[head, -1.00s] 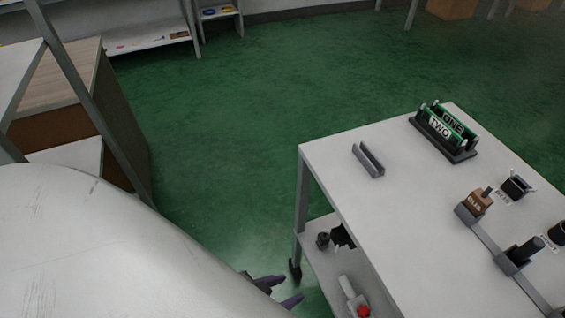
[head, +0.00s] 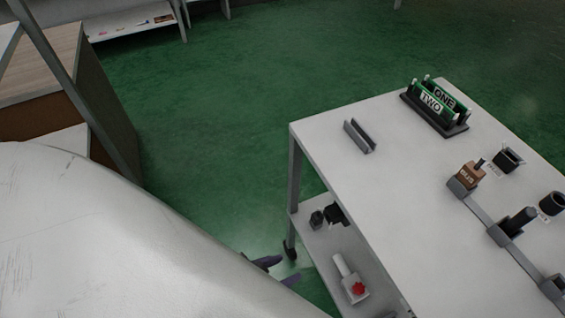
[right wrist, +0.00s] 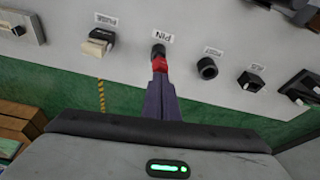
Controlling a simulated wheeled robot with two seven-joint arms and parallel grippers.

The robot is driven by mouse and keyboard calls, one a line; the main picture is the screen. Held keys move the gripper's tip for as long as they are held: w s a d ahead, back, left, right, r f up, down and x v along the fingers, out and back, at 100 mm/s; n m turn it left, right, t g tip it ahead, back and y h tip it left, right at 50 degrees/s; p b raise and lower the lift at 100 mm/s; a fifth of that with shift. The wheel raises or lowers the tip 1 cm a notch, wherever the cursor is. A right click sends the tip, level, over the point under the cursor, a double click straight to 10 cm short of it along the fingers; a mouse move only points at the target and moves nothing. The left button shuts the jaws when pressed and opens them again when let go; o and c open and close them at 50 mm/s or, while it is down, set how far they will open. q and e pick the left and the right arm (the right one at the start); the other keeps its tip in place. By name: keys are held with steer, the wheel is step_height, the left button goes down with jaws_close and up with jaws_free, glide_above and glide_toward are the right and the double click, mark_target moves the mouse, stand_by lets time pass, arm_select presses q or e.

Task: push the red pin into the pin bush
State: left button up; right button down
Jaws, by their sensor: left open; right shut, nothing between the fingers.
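The red pin (right wrist: 160,64) shows in the right wrist view, in line with the dark pin bush (right wrist: 158,50) below the PIN label. Its far end meets the bush; how deep it sits I cannot tell. My right gripper (right wrist: 160,82) is shut and empty, with its purple fingertips right at the near end of the red pin, touching or almost touching it. The red pin and its bush are not seen in the head view. My left gripper (head: 273,270) is open and empty, low beside the table, partly hidden by my own body.
The white table (head: 350,190) carries a ONE/TWO rack (head: 436,107), a grey channel (head: 360,136) and several labelled fixtures. In the right wrist view a POST socket (right wrist: 207,68) is right of the bush and a FUSE part (right wrist: 98,42) left. Green floor is open beyond.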

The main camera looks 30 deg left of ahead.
arm_select(q)
steer(key=shift+f, duration=0.2)
arm_select(e)
steer(key=shift+s+f, duration=0.15)
steer(key=shift+f, duration=0.3)
arm_select(q)
steer(key=shift+r, duration=0.1)
arm_select(e)
step_height(320, 180, up, 4)
steer(key=p, duration=0.3)
steer(key=shift+p, duration=0.3)
step_height(320, 180, up, 2)
steer(key=shift+a, duration=0.1)
arm_select(q)
steer(key=shift+s+a+r, duration=0.1)
steer(key=shift+a+r, duration=0.1)
steer(key=shift+r, duration=0.35)
steer(key=shift+s+a+r, duration=0.1)
steer(key=shift+a+r, duration=0.05)
steer(key=shift+r, duration=0.35)
arm_select(e)
steer(key=v, duration=0.8)
steer(key=shift+s, duration=0.2)
arm_select(q)
steer(key=shift+w, duration=0.1)
